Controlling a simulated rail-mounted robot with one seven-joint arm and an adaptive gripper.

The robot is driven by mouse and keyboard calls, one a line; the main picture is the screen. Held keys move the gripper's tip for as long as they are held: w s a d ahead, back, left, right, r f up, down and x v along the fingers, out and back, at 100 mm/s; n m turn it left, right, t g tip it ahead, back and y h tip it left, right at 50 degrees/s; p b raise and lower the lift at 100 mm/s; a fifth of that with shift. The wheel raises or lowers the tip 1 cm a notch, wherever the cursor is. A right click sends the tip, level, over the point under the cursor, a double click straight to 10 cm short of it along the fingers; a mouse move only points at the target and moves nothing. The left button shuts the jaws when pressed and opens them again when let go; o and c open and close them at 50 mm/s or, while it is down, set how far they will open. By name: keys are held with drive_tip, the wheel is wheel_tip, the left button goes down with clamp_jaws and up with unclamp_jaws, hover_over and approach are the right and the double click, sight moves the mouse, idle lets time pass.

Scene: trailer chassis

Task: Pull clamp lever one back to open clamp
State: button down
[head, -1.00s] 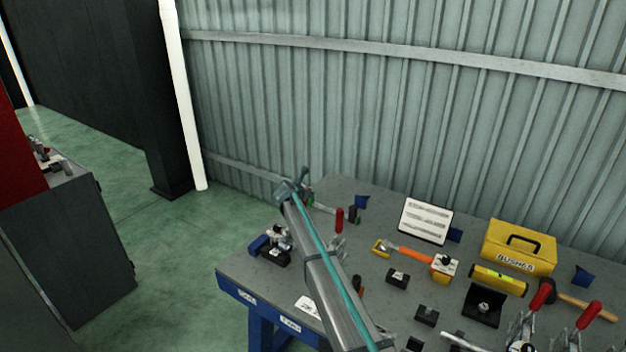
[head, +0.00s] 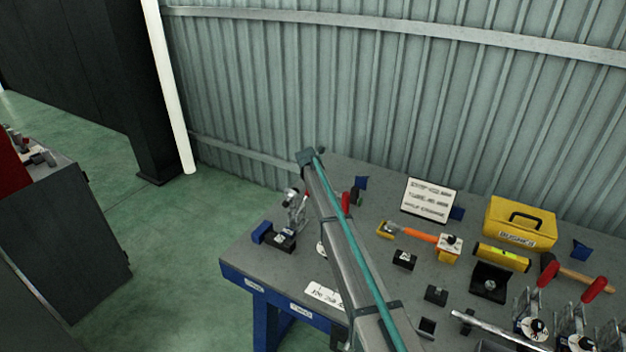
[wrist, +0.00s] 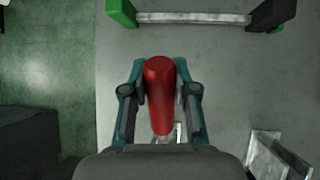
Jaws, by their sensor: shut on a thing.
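In the wrist view my gripper (wrist: 160,76) is shut on a red clamp lever handle (wrist: 160,105), with one teal-edged finger on each side of it. A small piece of bright metal shows below the handle, and the rest of this lever is hidden by my gripper. In the head view a silver toggle clamp (head: 293,206) stands upright at the left end of the bench, with a bit of red beside it. My arm covers the area just right of it, and my gripper cannot be made out there.
A ribbed wall stands behind.

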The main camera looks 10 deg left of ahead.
drive_tip(key=c, duration=0.9)
unclamp_jaws()
drive_tip(key=shift+w+f, duration=0.1)
drive_tip(key=shift+f, duration=0.05)
drive_tip(key=shift+o, duration=0.2)
drive_tip(key=d+v, duration=0.1)
drive_tip(key=v, duration=1.1)
drive_tip(key=shift+a, duration=0.45)
